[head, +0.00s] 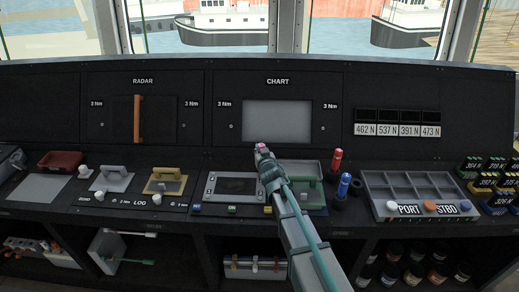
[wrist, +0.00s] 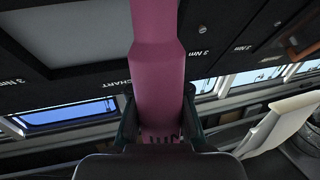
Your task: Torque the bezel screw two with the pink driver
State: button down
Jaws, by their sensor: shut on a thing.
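My gripper (head: 264,160) is shut on the pink driver (wrist: 158,75) and holds it in front of the lower edge of the CHART panel. In the head view only a small pink end of the driver shows. In the wrist view it runs up out of the picture, so its tip is hidden. The CHART panel has a grey screen (head: 277,114), with a small screw (head: 231,126) at its left and another (head: 323,128) at its right, each below a 3 Nm label. I cannot tell which is screw two. No contact between driver and screw shows.
A red driver (head: 337,162) and a blue driver (head: 343,186) stand right of my arm. A grey compartment tray (head: 372,190) lies further right. The RADAR panel has an orange vertical handle (head: 138,118). Silver and yellow handled plates sit on the left desk.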

notch_tip(320, 180, up, 6)
jog(key=p, duration=0.6)
dwell(0.4)
